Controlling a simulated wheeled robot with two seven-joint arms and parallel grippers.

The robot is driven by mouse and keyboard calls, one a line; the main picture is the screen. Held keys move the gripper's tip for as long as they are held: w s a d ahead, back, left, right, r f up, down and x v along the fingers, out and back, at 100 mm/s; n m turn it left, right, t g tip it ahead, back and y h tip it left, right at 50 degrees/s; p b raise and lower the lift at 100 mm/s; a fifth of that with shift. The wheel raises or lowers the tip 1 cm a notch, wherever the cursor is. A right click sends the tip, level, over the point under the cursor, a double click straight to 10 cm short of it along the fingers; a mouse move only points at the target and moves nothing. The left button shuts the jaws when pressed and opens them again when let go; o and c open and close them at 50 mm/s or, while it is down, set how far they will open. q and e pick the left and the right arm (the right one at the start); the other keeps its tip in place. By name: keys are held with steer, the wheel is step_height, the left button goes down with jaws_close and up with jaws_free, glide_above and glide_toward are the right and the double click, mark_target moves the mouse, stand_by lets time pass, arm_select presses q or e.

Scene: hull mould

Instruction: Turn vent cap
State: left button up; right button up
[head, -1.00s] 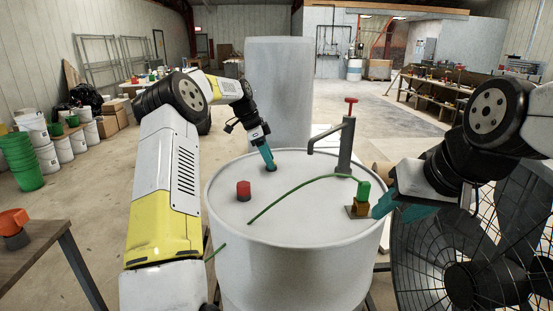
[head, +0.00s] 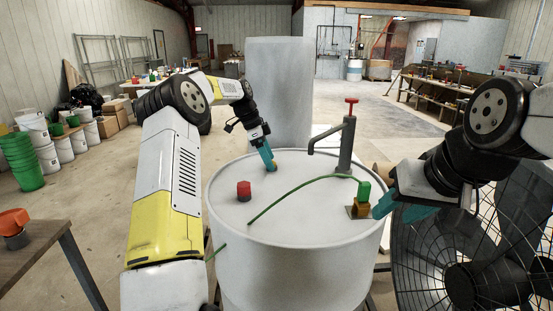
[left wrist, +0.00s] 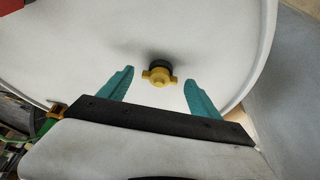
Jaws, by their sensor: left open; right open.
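The vent cap (left wrist: 160,76) is a yellow winged cap on a black collar, on the white drum top. In the left wrist view it lies beyond and between the two teal fingers of my left gripper (left wrist: 158,88), which are open and apart from it. In the head view my left gripper (head: 268,158) is over the far part of the drum lid, and a bit of yellow shows at its fingertips. My right gripper (head: 386,206) is open at the drum's right rim, close to a brass valve (head: 361,208) with a green handle; whether they touch is unclear.
The white drum (head: 300,250) also carries a red cap (head: 243,190), a green hose (head: 300,197) and a grey hand pump (head: 347,145) with a red knob. A large caged fan (head: 460,250) stands at the right.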

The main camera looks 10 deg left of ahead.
arm_select(q)
steer(key=v, duration=0.7)
steer(key=shift+r, duration=0.35)
steer(key=shift+a+r, duration=0.1)
steer(key=s+d+r+n+t+y, duration=0.1)
steer(key=s+d+r+n, duration=0.2)
steer(key=s+r, duration=0.35)
steer(key=s+d+r+n+t+y, duration=0.1)
steer(key=s+d+r+n, duration=0.25)
steer(key=s, duration=0.65)
steer(key=s+f+n+t, duration=0.1)
steer(key=s+f+n, duration=0.2)
steer(key=s, duration=0.9)
steer(key=s+a+f+n+t, duration=0.1)
steer(key=s+n, duration=0.4)
steer(key=s, duration=0.7)
step_height(320, 180, down, 3)
steer(key=shift+s+a+r+n+t, duration=0.1)
steer(key=shift+s+a+n+t, duration=0.2)
steer(key=shift+t, duration=0.4)
